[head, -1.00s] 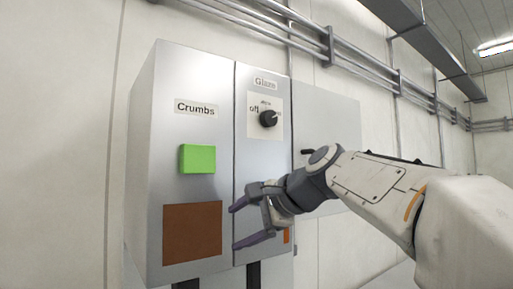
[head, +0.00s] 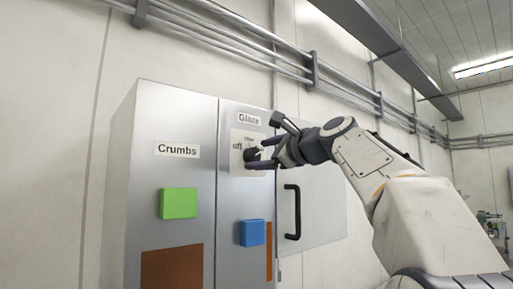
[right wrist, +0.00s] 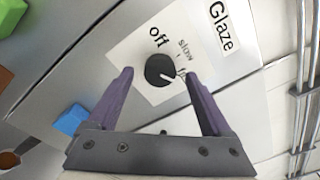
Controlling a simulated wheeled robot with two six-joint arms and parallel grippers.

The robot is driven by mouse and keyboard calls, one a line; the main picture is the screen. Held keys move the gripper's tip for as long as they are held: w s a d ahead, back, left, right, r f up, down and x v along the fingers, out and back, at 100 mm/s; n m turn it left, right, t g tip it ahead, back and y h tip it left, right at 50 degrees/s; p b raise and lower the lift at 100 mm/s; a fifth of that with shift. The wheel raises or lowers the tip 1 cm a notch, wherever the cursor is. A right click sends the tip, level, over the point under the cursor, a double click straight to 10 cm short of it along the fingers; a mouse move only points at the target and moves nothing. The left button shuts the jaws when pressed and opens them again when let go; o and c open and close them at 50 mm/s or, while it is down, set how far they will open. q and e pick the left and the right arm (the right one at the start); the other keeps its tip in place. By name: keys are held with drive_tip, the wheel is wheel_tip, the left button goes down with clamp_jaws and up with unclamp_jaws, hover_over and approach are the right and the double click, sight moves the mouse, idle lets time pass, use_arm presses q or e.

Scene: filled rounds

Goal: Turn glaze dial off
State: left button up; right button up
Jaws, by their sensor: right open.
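The glaze dial (head: 250,155) is a round black knob on a white label plate under the "Glaze" sign. In the right wrist view the dial (right wrist: 158,69) shows a white pointer line aimed away from "off", toward a partly hidden word starting with "f", past "slow". My right gripper (head: 263,153) is open at the dial. In the right wrist view its purple fingers (right wrist: 159,75) stand on either side of the knob, with gaps showing. I cannot tell how deep the fingertips reach. My left gripper is not in view.
A green button (head: 179,203) sits under the "Crumbs" sign on the left panel. A blue button (head: 252,233) is below the dial. A black handle (head: 292,212) is on the grey door to the right. Pipes (head: 230,40) run along the wall above.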

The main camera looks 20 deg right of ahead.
drive_tip(key=shift+x, duration=1)
clamp_jaws()
